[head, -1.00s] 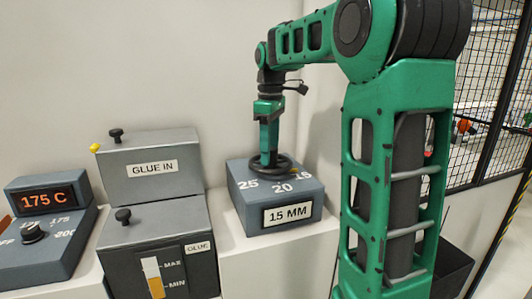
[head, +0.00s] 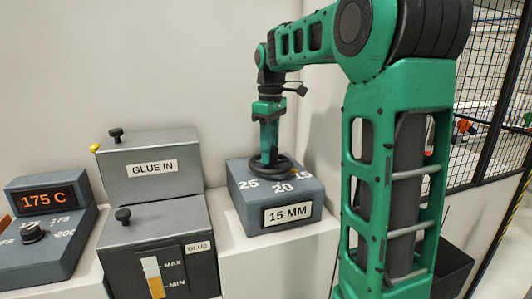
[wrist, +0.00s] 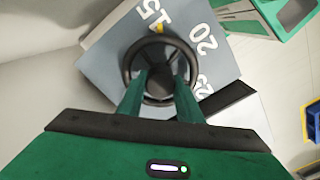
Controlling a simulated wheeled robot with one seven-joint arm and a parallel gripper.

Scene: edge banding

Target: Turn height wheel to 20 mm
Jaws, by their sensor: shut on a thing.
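The height wheel (head: 282,166) is a dark round handwheel on top of a grey box (head: 250,208). The box top carries the marks 25, 20 and 15, and its front plate (head: 288,214) reads 15 MM. In the wrist view the wheel (wrist: 127,75) has a yellow pointer (wrist: 162,28) beside the 15 mark. My gripper (head: 268,160) reaches down from above onto the wheel. In the wrist view my gripper (wrist: 160,82) is shut on the wheel's central hub, with one green finger on each side. The fingertips are partly hidden.
Left of the wheel box stand a GLUE IN box (head: 122,184), a glue tank (head: 118,240) with a MAX/MIN gauge, and a temperature box (head: 75,250) reading 175 C. A wall is close behind. A mesh fence (head: 480,90) stands at the right.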

